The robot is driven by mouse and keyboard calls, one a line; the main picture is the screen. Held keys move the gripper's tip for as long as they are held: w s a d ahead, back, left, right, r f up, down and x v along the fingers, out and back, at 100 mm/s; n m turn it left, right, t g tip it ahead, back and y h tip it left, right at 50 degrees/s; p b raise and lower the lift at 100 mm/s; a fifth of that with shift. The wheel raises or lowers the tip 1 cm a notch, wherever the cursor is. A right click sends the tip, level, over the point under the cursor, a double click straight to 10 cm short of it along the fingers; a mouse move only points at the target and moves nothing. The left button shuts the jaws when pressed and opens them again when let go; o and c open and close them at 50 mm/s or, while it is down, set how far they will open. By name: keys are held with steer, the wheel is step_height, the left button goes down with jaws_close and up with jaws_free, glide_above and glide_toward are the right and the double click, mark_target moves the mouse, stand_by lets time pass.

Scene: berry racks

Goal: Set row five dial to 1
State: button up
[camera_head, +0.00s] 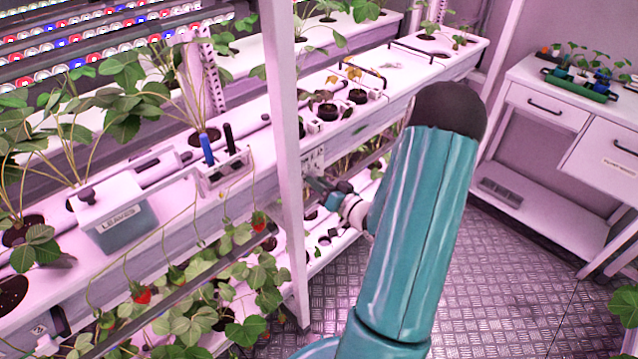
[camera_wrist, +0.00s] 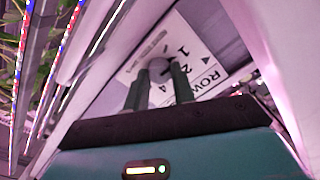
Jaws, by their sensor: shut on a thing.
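The row dial is a small grey round knob (camera_wrist: 159,65) on a white label plate (camera_wrist: 204,52) in the wrist view. The plate reads "ROW" with the numbers 1, 2 and 4 visible; the rest is hidden, so I cannot read the row number. My gripper (camera_wrist: 161,74) has its two dark fingers shut on the knob, one on each side. I cannot tell which number the knob points to. In the head view the label plate (camera_head: 314,158) shows just right of the white post, with my gripper (camera_head: 325,186) in front of it; the knob is hidden there.
A white upright post (camera_head: 284,150) stands close left of my gripper. White planting racks (camera_head: 370,62) with strawberry plants run behind it.

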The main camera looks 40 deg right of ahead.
steer(key=shift+m, duration=0.6)
steer(key=o, duration=1)
steer(key=s, duration=1.3)
steer(key=shift+s+d, duration=0.2)
steer(key=shift+s, duration=0.2)
